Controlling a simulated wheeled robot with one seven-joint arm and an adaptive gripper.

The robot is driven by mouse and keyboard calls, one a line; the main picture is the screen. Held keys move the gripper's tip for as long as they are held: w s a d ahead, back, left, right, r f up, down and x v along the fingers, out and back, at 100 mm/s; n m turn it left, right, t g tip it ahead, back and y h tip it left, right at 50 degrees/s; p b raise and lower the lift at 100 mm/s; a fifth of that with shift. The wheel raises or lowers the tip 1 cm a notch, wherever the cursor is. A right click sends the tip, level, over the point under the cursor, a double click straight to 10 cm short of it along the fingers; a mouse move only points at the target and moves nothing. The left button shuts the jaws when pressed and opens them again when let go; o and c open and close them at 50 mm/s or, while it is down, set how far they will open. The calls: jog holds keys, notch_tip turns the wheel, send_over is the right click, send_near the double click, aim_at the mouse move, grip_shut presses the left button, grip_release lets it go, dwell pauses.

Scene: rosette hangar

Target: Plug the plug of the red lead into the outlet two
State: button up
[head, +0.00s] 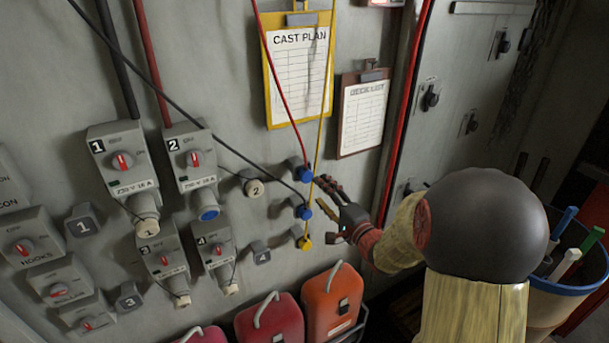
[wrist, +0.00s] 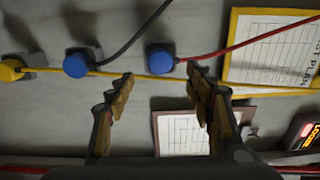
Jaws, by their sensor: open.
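The red lead (head: 279,90) hangs down the wall to its blue plug (head: 304,174), parked in the top of three wall holders. In the wrist view this plug (wrist: 160,57) is just beyond my fingertips, between their lines, with the red lead (wrist: 245,43) running right. My gripper (head: 322,194) is open and empty, right of the plugs; both fingers show apart in the wrist view (wrist: 160,82). Outlet two (head: 190,158) is a grey box marked 2 with a red switch; its blue-rimmed socket (head: 208,213) is uncovered below.
A black lead's blue plug (head: 304,211) and a yellow plug (head: 304,242) sit below the red lead's plug. A cap marked 2 (head: 255,187) is on a peg left of them. Other outlets have beige caps. Canisters (head: 333,300) stand below; clipboards (head: 298,75) hang above.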

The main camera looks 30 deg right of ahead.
aim_at(308, 177)
jog(key=shift+w+a+b, duration=0.15)
jog(key=shift+w+b, duration=0.45)
jog(key=shift+w, duration=3.9)
jog(key=shift+c, duration=0.8)
jog(key=c, duration=1.1)
grip_shut()
jog(key=shift+s, duration=0.15)
jog(key=shift+s+p, duration=0.4)
jog(key=shift+s, duration=2.45)
